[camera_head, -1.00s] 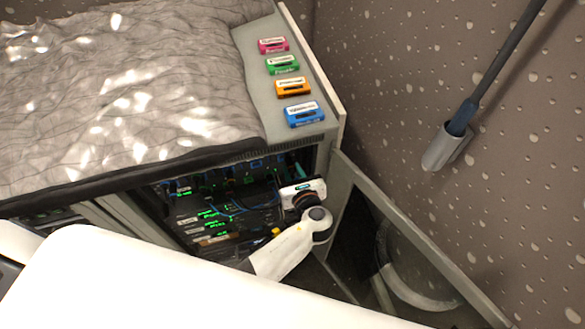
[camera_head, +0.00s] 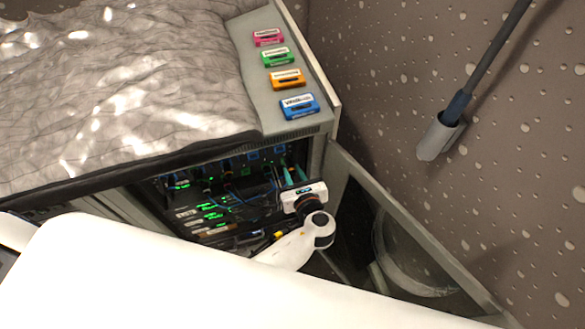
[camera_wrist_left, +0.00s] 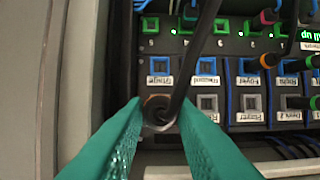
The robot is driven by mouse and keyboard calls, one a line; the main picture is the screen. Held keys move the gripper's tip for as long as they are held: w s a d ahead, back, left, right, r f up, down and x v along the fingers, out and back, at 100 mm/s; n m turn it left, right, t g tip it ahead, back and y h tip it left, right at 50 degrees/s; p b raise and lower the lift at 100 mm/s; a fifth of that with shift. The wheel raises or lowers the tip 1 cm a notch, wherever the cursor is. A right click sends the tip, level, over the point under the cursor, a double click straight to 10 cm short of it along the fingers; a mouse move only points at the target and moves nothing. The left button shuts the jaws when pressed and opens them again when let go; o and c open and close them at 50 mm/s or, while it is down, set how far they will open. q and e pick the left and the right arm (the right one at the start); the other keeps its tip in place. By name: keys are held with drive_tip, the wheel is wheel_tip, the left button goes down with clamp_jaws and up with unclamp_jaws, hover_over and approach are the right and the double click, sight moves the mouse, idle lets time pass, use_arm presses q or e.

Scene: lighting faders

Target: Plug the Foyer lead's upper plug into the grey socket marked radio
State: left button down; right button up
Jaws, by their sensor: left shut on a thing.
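My left gripper (camera_head: 292,172) reaches into the open rack at its right side. In the left wrist view its teal fingers (camera_wrist_left: 158,120) are shut on a dark plug (camera_wrist_left: 158,108) with a brownish ring, and a thick black lead runs up from it. I cannot tell whether this is the Foyer lead's upper plug. The plug appears in front of the panel's left edge, below a label reading Stage upside down. A panel of square sockets (camera_wrist_left: 207,102), some grey-rimmed and some blue-rimmed, lies to the right. My right gripper is not visible.
Other leads and plugs, one orange-ringed (camera_wrist_left: 269,60), crowd the panel's right side. A grey post (camera_wrist_left: 85,70) stands at left. The rack door (camera_head: 420,240) is open at right. Coloured labelled blocks (camera_head: 298,106) sit on the rack top beside a crumpled grey cover (camera_head: 120,80).

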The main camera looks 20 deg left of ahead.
use_arm(q)
drive_tip(key=shift+s, duration=0.1)
drive_tip(key=s+a+p, duration=0.4)
drive_tip(key=a, duration=0.3)
drive_tip(key=shift+s, duration=0.35)
idle(0.4)
drive_tip(key=shift+w+a, duration=0.1)
drive_tip(key=shift+w, duration=0.05)
drive_tip(key=shift+w+a+p, duration=0.25)
drive_tip(key=shift+w+p, duration=0.05)
drive_tip(key=shift+w, duration=0.1)
drive_tip(key=shift+w, duration=0.1)
idle(0.4)
drive_tip(key=shift+w+a, duration=0.75)
drive_tip(key=shift+w, duration=0.3)
drive_tip(key=shift+w+a, duration=0.7)
drive_tip(key=shift+w, duration=0.35)
idle(0.4)
